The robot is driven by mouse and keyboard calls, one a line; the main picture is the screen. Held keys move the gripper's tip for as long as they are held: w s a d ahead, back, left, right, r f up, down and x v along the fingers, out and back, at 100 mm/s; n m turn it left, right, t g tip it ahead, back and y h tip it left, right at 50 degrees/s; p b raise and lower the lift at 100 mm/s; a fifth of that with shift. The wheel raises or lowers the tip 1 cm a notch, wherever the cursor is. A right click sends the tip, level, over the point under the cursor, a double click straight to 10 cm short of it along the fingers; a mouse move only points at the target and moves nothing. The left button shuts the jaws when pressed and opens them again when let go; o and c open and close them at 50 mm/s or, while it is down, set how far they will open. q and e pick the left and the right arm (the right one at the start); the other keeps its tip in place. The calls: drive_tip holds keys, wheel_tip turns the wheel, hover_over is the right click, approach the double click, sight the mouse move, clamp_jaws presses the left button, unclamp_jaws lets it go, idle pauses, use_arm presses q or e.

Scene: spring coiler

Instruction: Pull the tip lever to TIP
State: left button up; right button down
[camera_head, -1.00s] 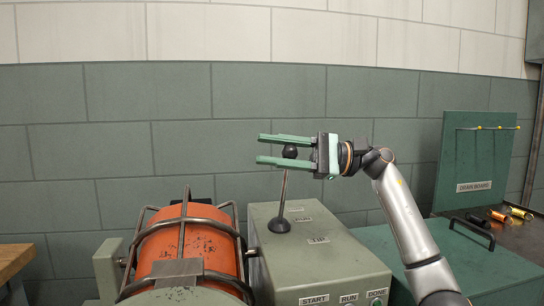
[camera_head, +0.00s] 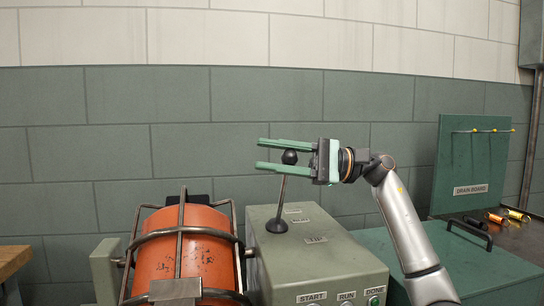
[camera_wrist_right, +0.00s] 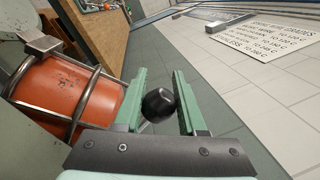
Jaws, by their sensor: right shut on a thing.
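The tip lever (camera_head: 283,190) is a thin metal rod with a black ball knob (camera_head: 289,157), rising from a round black base on the grey-green control box (camera_head: 310,262). The rod leans slightly right in the head view. A TIP label (camera_head: 316,240) lies on the box top, right of the lever base. My right gripper (camera_head: 288,156) comes in from the right, shut on the knob, with its green fingers on either side of it. The knob also shows between the fingers in the right wrist view (camera_wrist_right: 158,104). My left gripper is not in view.
An orange drum (camera_head: 190,250) in a metal bar cage stands left of the box. START, RUN and DONE labels (camera_head: 346,296) are on the box front. A green lidded bin (camera_head: 480,265) and a drain board (camera_head: 472,165) are at right.

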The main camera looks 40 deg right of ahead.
drive_tip(key=shift+c, duration=2.4)
unclamp_jaws()
drive_tip(key=shift+s+a+f, duration=0.1)
drive_tip(key=v, duration=1.2)
drive_tip(key=shift+d+b, duration=0.3)
drive_tip(key=shift+s, duration=0.1)
